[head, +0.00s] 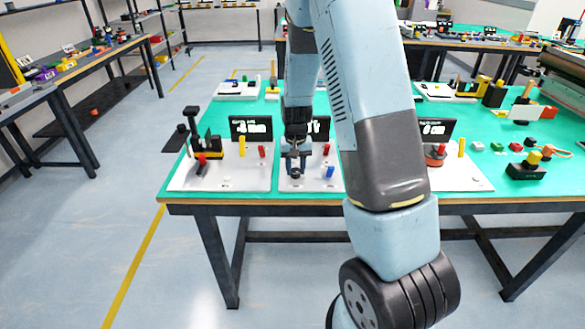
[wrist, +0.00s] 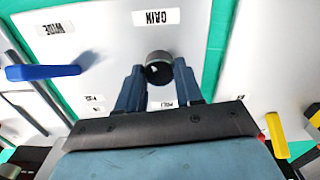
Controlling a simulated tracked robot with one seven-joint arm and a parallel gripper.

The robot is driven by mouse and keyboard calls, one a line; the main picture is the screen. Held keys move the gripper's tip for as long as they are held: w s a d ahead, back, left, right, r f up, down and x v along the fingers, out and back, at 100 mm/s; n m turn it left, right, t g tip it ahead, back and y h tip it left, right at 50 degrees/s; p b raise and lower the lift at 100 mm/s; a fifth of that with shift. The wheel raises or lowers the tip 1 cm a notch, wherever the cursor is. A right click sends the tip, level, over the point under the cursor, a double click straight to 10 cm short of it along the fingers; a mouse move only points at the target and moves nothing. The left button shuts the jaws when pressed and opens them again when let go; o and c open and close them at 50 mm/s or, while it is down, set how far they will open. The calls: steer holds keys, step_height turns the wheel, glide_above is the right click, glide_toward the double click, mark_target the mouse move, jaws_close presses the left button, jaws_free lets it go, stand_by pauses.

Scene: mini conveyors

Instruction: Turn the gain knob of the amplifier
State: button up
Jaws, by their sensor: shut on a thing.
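In the head view my gripper (head: 294,158) is over the white amplifier panel (head: 310,182) in the middle of the green table.
A blue lever (wrist: 42,72) stands left of the knob in the wrist view, near a WIDE label. A yellow post (wrist: 277,136) is at the lower right. In the head view, a red post (head: 326,149) stands beside my gripper, and other panels flank the amplifier.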

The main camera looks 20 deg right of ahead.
mark_target(295, 170)
steer(key=shift+w+m, duration=0.1)
steer(key=shift+m, duration=0.3)
steer(key=o, duration=1)
steer(key=shift+o, duration=0.2)
step_height(295, 170, up, 14)
steer(key=shift+f, duration=0.15)
stand_by(0.3)
